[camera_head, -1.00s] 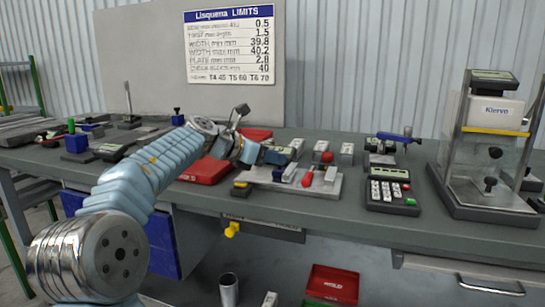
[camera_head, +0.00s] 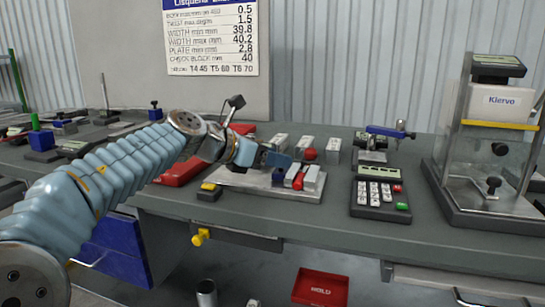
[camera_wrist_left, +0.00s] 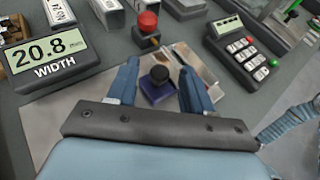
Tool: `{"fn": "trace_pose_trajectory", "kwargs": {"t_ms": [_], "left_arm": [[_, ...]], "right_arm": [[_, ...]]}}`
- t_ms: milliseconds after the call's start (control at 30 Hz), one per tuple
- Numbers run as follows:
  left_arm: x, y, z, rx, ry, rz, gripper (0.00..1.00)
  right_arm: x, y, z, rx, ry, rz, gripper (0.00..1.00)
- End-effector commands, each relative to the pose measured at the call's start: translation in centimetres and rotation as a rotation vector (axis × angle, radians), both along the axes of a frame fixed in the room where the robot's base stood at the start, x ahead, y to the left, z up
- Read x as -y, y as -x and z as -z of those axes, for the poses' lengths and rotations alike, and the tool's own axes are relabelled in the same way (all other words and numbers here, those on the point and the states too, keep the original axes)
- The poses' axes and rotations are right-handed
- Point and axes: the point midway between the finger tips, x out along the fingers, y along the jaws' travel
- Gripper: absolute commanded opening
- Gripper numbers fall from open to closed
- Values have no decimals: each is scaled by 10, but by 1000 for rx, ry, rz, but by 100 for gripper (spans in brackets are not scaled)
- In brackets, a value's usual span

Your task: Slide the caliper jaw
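A silver base plate (camera_head: 235,181) on the bench carries a dark blue block (camera_head: 278,178), a red handle (camera_head: 298,181) and pale metal bars (camera_head: 313,178). In the left wrist view the dark blue block (camera_wrist_left: 158,92) has a black knob on top. It looks like the sliding caliper jaw. A readout (camera_wrist_left: 50,54) there shows 20.8 WIDTH. My left gripper (camera_head: 277,160) is over the plate. Its two blue fingers (camera_wrist_left: 158,72) are apart, with the knobbed block between them in view; contact cannot be told. My right gripper is not in view.
A red mushroom button (camera_head: 310,154) stands behind the plate among pale blocks (camera_head: 333,146). A keypad unit (camera_head: 380,194) and a clear-fronted tester (camera_head: 492,150) stand to the right. A red tray (camera_head: 180,171) lies left, under my arm. Bench between keypad and plate is clear.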

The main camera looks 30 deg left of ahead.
Motion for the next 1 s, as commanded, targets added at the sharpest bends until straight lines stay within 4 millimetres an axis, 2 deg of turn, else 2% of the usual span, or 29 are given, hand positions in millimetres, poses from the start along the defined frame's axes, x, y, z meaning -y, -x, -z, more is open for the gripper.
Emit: {"fn": "trace_pose_trajectory", "kwargs": {"t_ms": [233,367,800,1000], "left_arm": [[-1,1,0,-1,0,0,50],[-6,11,-5,1,0,-2,50],[-45,94,-43,1,-1,-3,50],[-53,113,-51,0,0,-1,50]], "right_arm": [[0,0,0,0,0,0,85],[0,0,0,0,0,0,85],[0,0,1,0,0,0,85],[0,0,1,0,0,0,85]]}}
